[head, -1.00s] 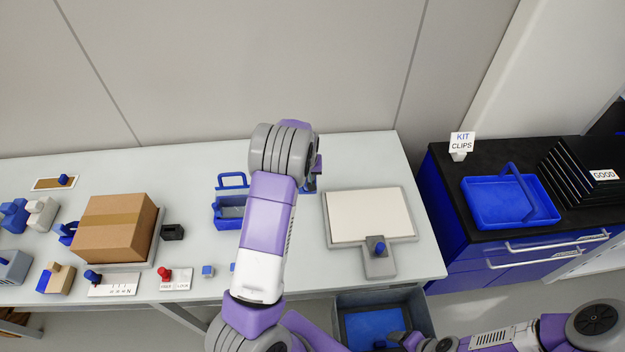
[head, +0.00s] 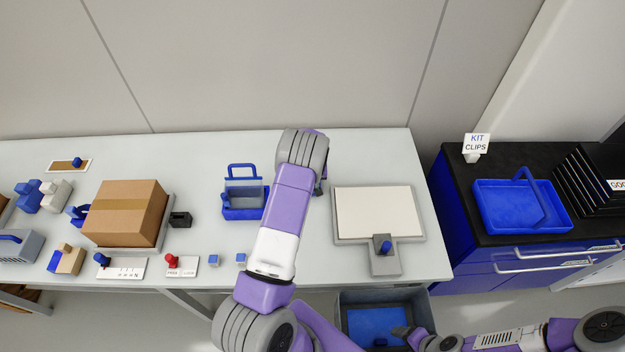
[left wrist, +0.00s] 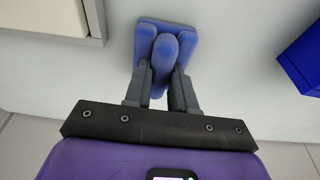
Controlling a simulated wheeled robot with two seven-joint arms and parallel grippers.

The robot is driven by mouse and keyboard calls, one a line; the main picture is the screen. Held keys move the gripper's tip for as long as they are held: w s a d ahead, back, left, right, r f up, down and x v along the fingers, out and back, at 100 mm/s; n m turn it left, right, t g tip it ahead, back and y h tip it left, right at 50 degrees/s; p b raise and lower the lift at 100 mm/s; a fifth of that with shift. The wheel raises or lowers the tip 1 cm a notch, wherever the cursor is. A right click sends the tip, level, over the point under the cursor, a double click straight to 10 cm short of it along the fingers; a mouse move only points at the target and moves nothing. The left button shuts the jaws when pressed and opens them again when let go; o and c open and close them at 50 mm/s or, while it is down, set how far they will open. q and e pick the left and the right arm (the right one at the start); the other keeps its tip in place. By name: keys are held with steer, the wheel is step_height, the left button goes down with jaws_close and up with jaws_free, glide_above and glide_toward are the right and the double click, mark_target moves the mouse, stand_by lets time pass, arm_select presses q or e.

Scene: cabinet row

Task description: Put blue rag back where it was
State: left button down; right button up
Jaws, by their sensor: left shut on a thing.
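The blue rag (left wrist: 146,32) shows in the left wrist view as a flat blue piece with a raised rounded ridge. My left gripper (left wrist: 160,82) is shut on that ridge, one finger on each side. The flat part lies at or just above the pale table top; I cannot tell if it touches. In the head view my left gripper (head: 320,186) is mostly hidden behind its own wrist, between the blue caddy and the cream board, and the rag is hidden. My right gripper (head: 402,333) is low at the bottom, over a grey bin; its jaws are too small to read.
The blue caddy (head: 243,205) stands left of my left gripper. The cream board (head: 375,212) in its grey frame lies to the right. A cardboard box (head: 128,210) stands further left. The grey bin (head: 346,298) with a blue bottom is below the table edge.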

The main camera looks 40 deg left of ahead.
arm_select(q)
steer(key=shift+r, duration=0.1)
steer(key=c, duration=0.9)
jaws_free()
steer(key=shift+c, duration=0.2)
steer(key=v, duration=1.2)
steer(key=shift+p, duration=0.4)
